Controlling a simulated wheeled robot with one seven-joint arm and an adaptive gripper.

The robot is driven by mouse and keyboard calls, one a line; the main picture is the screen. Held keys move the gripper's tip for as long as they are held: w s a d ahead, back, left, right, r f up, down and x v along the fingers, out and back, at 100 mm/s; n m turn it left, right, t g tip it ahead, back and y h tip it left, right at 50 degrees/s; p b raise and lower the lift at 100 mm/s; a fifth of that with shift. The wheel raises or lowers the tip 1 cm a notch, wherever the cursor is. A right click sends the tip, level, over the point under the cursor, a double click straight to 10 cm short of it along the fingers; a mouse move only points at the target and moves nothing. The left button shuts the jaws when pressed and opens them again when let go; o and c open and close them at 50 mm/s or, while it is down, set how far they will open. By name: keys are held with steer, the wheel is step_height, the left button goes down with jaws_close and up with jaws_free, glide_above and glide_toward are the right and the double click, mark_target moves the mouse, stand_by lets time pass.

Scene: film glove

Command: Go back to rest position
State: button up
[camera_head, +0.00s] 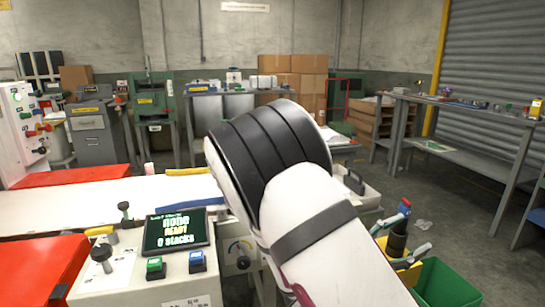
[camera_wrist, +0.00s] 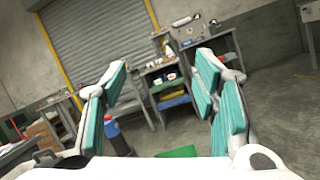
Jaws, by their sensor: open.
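My gripper (camera_wrist: 160,100) shows in the wrist view with its two teal-padded fingers spread wide apart and nothing between them. The wrist view is tilted and looks across the room toward the roller shutter, with the fingers raised in free air. In the head view my white and black arm fills the middle and hides part of the machine behind it.
A green bin (camera_head: 447,283) is at lower right. Grey tables (camera_head: 470,112) line the right. Cardboard boxes (camera_head: 307,65) are stacked behind. Floor at right is mostly clear.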

steer(key=s+d+r+m+g+y, duration=0.1)
steer(key=s+d+m+g+y, duration=0.3)
steer(key=s, duration=0.5)
steer(key=s+d+r+m+g+y, duration=0.1)
steer(key=s+m+g+y, duration=0.55)
steer(key=s, duration=0.35)
steer(key=s+a+r+m+t+y, duration=0.1)
steer(key=s+a+m+t+y, duration=0.5)
steer(key=s+a+y, duration=0.6)
step_height(320, 180, up, 25)
steer(key=t+h+p, duration=0.1)
steer(key=t+p, duration=0.2)
steer(key=p, duration=2)
steer(key=shift+s+a+r+t, duration=0.2)
steer(key=shift+s+a+t, duration=0.1)
steer(key=shift+t, duration=0.05)
steer(key=shift+n, duration=0.25)
jaws_close()
